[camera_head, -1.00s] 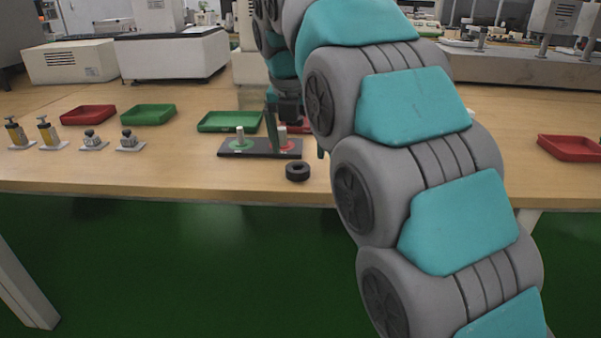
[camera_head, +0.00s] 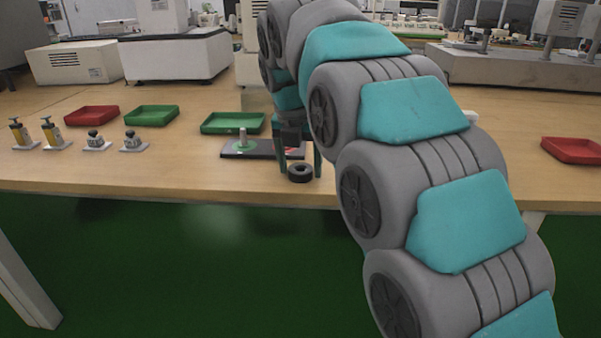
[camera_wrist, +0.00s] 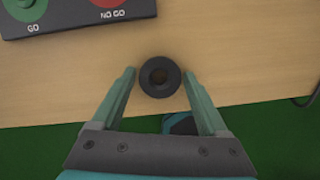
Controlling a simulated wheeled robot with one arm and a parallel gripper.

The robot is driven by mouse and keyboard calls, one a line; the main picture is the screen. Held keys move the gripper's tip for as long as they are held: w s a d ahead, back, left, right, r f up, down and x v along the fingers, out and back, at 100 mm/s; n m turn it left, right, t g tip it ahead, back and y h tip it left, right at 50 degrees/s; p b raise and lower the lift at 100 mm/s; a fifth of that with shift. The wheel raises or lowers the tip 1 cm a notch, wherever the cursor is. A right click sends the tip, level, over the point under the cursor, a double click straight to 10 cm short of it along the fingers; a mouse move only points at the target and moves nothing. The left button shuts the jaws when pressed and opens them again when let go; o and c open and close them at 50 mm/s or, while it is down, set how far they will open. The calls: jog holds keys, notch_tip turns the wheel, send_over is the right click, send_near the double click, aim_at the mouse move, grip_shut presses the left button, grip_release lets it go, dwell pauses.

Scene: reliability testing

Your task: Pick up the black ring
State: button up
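The black ring (camera_head: 300,173) lies flat on the wooden table near its front edge. It also shows in the wrist view (camera_wrist: 160,77), at the far end of the gap between my fingertips. My gripper (camera_head: 299,168) is open and points down at the ring, with one finger on each side of it. In the wrist view my gripper (camera_wrist: 160,74) shows a visible gap between each finger and the ring. I cannot tell how high the fingertips are above the table.
A green tray (camera_head: 232,123) stands behind the board. The tabletop (camera_head: 200,172) left of the ring is clear.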

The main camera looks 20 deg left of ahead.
jog(key=c, duration=1)
jog(key=shift+r, duration=0.1)
jog(key=shift+c, duration=0.2)
